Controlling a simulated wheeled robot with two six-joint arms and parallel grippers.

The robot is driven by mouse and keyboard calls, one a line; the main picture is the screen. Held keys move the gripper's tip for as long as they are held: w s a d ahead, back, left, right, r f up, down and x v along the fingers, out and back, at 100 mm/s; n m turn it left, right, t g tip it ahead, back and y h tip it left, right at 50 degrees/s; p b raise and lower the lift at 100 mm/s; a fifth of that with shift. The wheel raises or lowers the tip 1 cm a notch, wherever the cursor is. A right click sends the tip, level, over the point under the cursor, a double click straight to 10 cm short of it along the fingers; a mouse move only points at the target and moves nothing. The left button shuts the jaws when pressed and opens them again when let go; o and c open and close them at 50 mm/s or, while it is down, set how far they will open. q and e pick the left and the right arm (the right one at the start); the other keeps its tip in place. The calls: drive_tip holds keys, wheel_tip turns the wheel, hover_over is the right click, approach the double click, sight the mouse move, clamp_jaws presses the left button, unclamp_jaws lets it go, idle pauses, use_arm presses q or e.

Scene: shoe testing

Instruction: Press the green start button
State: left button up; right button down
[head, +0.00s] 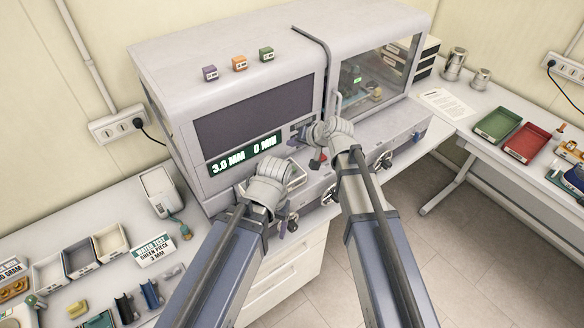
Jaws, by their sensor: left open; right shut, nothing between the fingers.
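The grey testing machine (160,60) stands on the bench, with a lit display (246,153) reading 3.0 MM 0 MIN. I cannot make out the green start button; my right wrist covers part of the front to the right of the display. My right gripper (317,161) is at the machine's front below that wrist, small and partly hidden, shut and empty. A small red part shows beside it; I cannot tell what it belongs to. My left gripper (287,223) is open and empty, lower, in front of the machine's lower edge. I cannot tell whether either touches the machine.
Small purple, orange and green blocks (239,63) sit on the machine's top. A clear-windowed chamber (380,75) is at its right. Trays and a sign (153,249) lie on the left bench. Green and red trays (498,124) lie on the right table. Floor shows between the benches.

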sight(294, 171)
drive_tip(key=shift+f, duration=0.1)
wheel_tip(294, 171, down, 9)
drive_tip(key=b, duration=0.8)
drive_tip(key=shift+b, duration=0.4)
idle(1.5)
drive_tip(key=shift+f+b, duration=0.25)
drive_tip(key=shift+b, duration=0.15)
drive_tip(key=shift+f+b, duration=0.5)
drive_tip(key=shift+b, duration=0.05)
idle(0.7)
drive_tip(key=shift+r, duration=0.1)
drive_tip(key=shift+r+p, duration=0.85)
drive_tip(key=shift+p, duration=0.15)
